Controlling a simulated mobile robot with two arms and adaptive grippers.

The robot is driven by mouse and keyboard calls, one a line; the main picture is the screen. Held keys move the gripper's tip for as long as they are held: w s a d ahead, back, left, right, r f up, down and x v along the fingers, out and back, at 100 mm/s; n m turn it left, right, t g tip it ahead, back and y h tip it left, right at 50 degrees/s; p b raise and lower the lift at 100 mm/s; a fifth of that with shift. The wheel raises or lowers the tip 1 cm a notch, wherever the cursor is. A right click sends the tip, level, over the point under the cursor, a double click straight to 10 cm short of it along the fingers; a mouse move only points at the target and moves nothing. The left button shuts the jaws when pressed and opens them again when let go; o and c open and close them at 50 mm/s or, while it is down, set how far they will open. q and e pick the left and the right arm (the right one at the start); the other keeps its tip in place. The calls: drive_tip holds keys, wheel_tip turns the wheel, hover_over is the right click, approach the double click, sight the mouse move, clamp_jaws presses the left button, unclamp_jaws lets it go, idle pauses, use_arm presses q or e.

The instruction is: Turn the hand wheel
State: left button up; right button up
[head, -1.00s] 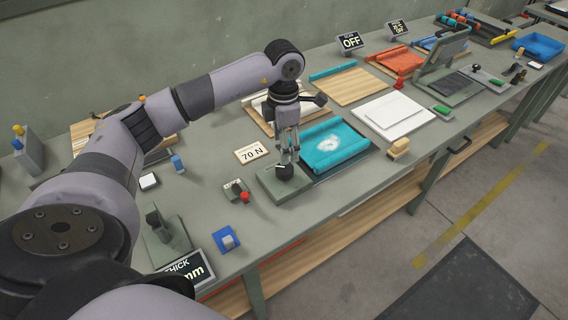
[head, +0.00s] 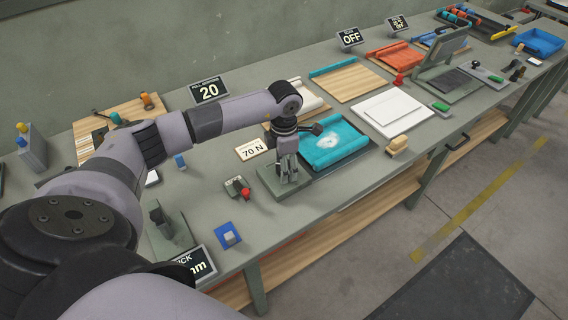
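My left gripper (head: 289,178) points down over a grey-green base plate (head: 268,180) near the front of the bench. Its fingers are low, right at the plate. The dark round knob on that plate, possibly the hand wheel, is hidden behind the gripper. I cannot tell whether the fingers are closed on it. No other part is clearly a hand wheel. My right gripper is not in view.

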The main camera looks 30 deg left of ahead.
use_arm(q)
drive_tip(key=c, duration=0.9)
